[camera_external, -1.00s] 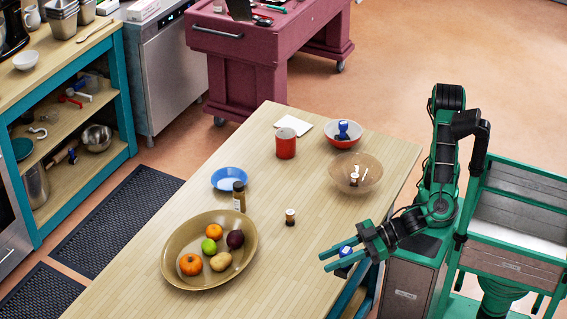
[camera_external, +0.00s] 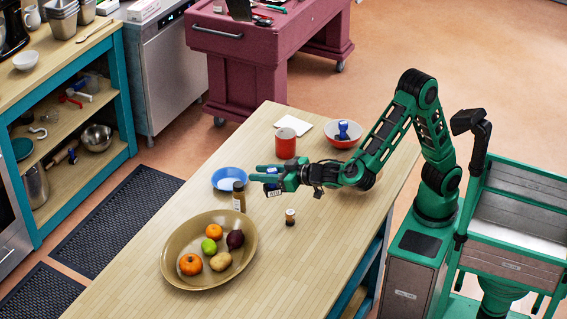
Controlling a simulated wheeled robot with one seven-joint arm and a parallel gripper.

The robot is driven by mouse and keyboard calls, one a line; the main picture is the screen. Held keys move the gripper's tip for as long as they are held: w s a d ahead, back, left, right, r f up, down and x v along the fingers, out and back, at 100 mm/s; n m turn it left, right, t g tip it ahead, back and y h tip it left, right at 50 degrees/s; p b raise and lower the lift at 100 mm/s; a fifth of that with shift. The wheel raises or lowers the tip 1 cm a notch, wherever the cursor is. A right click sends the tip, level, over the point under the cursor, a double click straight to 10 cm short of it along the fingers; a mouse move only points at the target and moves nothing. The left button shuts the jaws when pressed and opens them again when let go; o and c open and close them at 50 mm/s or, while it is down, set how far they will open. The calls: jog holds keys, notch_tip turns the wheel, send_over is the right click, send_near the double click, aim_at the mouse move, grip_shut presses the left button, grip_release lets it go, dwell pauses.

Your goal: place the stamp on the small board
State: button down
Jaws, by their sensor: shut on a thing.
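My gripper (camera_external: 257,173) is shut on a stamp (camera_external: 273,189) with a dark blue upper part and a pale lower part. It holds the stamp above the wooden table, between the blue plate and the small bottle. Another blue-topped stamp (camera_external: 343,129) sits in the red and white bowl. A flat white square (camera_external: 293,124), which looks like the small board, lies at the back of the table behind the red can, partly hidden by it. My gripper is in front of and left of it in the picture.
The red can (camera_external: 285,146) and red and white bowl (camera_external: 335,139) are at the back. The blue plate (camera_external: 219,182), brown bottle (camera_external: 239,200), small bottle (camera_external: 290,219) and fruit platter (camera_external: 178,270) stand nearby. The front right table is clear.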

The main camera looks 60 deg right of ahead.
jog(key=w+d+m+h, duration=0.3)
jog(key=w+d, duration=0.4)
jog(key=d, duration=0.4)
jog(key=m+g+h, duration=0.4)
jog(key=m+h, duration=0.2)
jog(key=h, duration=0.1)
send_over(290, 120)
notch_tip(290, 120, down, 7)
notch_tip(290, 120, down, 4)
jog(key=shift+w+d+r+h, duration=0.1)
jog(key=shift+w+r+h, duration=0.05)
jog(key=shift+r+h, duration=0.15)
jog(key=shift+f, duration=0.15)
jog(key=c, duration=1.4)
grip_release()
jog(key=shift+o, duration=0.2)
